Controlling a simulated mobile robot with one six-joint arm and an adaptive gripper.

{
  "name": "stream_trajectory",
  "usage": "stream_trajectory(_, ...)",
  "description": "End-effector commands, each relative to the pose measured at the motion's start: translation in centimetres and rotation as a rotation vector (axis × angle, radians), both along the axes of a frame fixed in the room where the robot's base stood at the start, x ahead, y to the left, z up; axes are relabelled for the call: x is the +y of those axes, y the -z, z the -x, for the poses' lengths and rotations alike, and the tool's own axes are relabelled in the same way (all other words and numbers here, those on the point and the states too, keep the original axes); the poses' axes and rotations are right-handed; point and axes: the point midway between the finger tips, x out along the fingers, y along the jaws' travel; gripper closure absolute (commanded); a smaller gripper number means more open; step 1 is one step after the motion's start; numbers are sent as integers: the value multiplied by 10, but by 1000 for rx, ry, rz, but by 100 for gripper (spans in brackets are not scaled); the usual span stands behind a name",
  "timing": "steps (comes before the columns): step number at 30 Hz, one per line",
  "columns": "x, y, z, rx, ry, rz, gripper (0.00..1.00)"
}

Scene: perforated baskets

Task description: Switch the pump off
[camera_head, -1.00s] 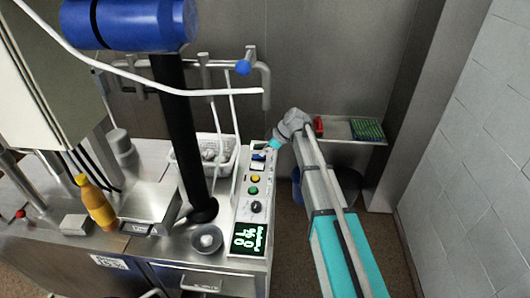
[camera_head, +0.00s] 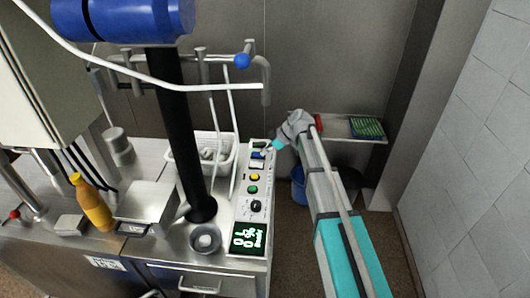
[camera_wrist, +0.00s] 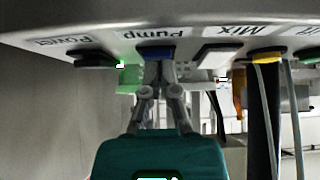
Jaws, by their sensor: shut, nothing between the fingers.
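The control panel (camera_head: 252,205) is a pale upright-edged strip on the right end of the steel counter. Its blue switch (camera_head: 257,156) is near the far end. In the wrist view the panel is upside down, and the blue switch (camera_wrist: 155,53) sits by the "Pump" label (camera_wrist: 146,36). My gripper (camera_wrist: 160,72) is shut and empty, with its tips just at the blue switch; I cannot tell whether they touch. In the head view my gripper (camera_head: 271,149) is at the panel's far right edge. The switch's tilt is unclear.
A black switch (camera_wrist: 93,58) by "Power" and a white one (camera_wrist: 218,56) flank the blue one. Yellow (camera_head: 254,177) and green (camera_head: 252,190) buttons, a black knob (camera_head: 256,206) and a lit display (camera_head: 248,238) follow. A white basket (camera_head: 222,150) stands left.

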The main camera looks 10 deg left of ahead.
Motion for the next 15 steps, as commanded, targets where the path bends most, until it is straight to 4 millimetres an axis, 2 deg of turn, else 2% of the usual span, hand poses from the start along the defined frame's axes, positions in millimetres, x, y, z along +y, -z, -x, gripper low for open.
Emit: stream_trajectory(15,6,-15,2,1,-8,0,100)
